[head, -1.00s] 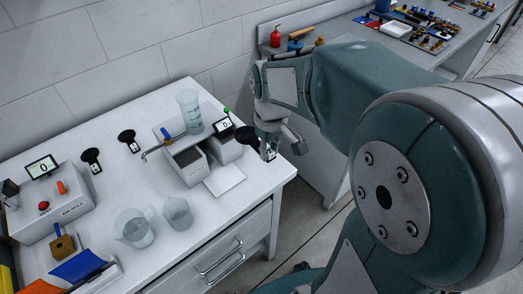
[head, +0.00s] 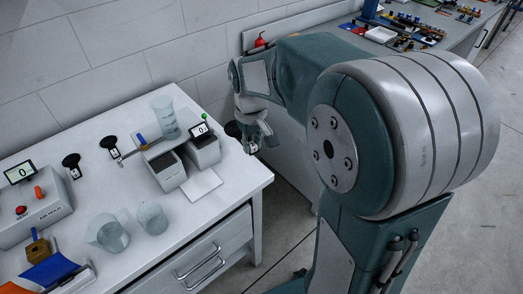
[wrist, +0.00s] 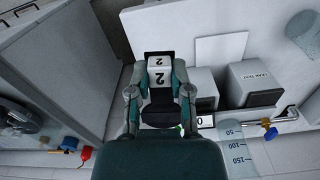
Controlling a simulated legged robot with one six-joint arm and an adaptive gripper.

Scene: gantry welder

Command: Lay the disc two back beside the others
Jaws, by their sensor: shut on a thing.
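My gripper (head: 256,139) is shut on disc two, a black disc (head: 233,129) with a white tag, at the right end of the white bench.
The white bench (head: 130,195) carries a grey leak-test unit (head: 165,172) with a measuring cylinder (head: 165,117), two clear beakers (head: 108,232) and an air-hold box (head: 35,212). Bare bench lies around the two discs. A second bench (head: 350,35) stands at the back right.

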